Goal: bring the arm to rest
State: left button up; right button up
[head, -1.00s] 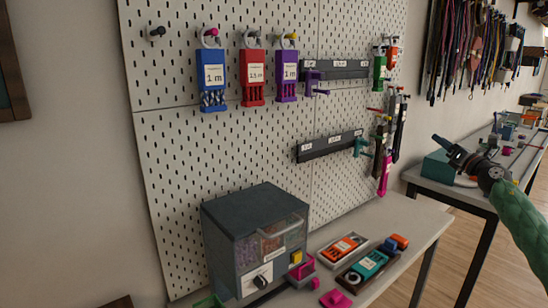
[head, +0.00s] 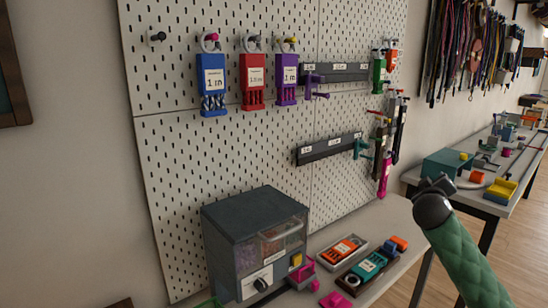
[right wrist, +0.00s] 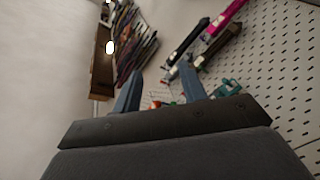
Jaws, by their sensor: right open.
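My right arm, in a green quilted sleeve (head: 466,258), comes in from the lower right of the head view. Its dark wrist and gripper (head: 436,187) appear in front of the gap between the two tables, and the fingers are mostly hidden there. In the right wrist view the two blue-grey fingers of the right gripper (right wrist: 160,85) stand apart with nothing held between them. They point toward the pegboard (right wrist: 283,75) and the hanging cords (right wrist: 135,45), apart from both. My left gripper is not in view.
A pegboard (head: 230,145) holds blue (head: 212,80), red (head: 252,80) and purple (head: 287,80) tagged cord holders. A dark drawer box (head: 250,235) and orange (head: 343,248) and teal (head: 368,265) holders stand on the near table. A far table (head: 490,200) holds trays and small parts.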

jog(key=s+a+f+g+y+p, duration=0.1)
jog(key=s+a+f+g+y, duration=0.25)
jog(key=s+a+f, duration=0.85)
jog(key=s+a+f+g+y+p, duration=0.1)
jog(key=s+a+f+g+y, duration=0.3)
jog(key=s+a+f, duration=0.8)
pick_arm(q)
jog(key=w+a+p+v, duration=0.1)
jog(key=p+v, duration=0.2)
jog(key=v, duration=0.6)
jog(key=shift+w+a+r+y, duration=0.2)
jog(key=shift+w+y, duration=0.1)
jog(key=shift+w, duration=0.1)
pick_arm(e)
jog(key=s+a+f+g+y, duration=0.1)
jog(key=s+a+f, duration=0.2)
jog(key=s, duration=0.6)
jog(key=s+a+f+m+g+y, duration=0.1)
jog(key=s+a+f+g, duration=0.1)
jog(key=s+f, duration=0.6)
jog(key=s+a+f+g+y, duration=0.1)
jog(key=s+a+f, duration=0.3)
jog(key=s, duration=0.6)
notch_tip(320, 180, down, 2)
jog(key=shift+s+f+g+y, duration=0.25)
jog(key=shift+g+y, duration=0.1)
jog(key=shift+g, duration=0.3)
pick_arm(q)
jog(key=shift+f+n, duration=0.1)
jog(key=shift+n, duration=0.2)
